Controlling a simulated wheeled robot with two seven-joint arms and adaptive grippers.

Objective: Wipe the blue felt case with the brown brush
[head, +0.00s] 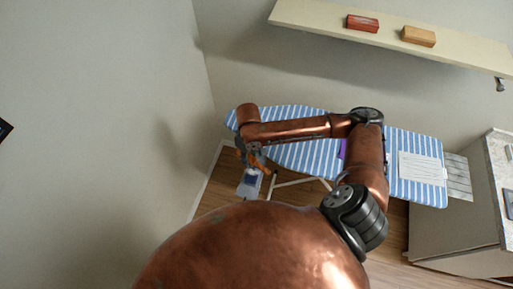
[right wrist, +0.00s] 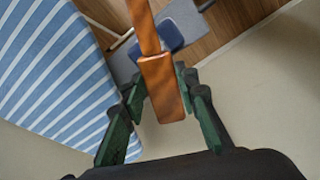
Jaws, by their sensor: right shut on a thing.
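The blue felt case (head: 250,179) lies on a grey surface just below the brush in the head view. In the right wrist view the case (right wrist: 181,27) is partly hidden behind the brush. I cannot tell whether brush and case touch. My left gripper is not in view.
A blue-and-white striped ironing board (head: 300,157) stands below my right arm, with a white sheet (head: 420,168) and a partly hidden purple thing (head: 342,149) on it. A wall shelf (head: 460,50) holds a red box (head: 362,23) and a tan box (head: 418,36). A cabinet (head: 455,235) stands right.

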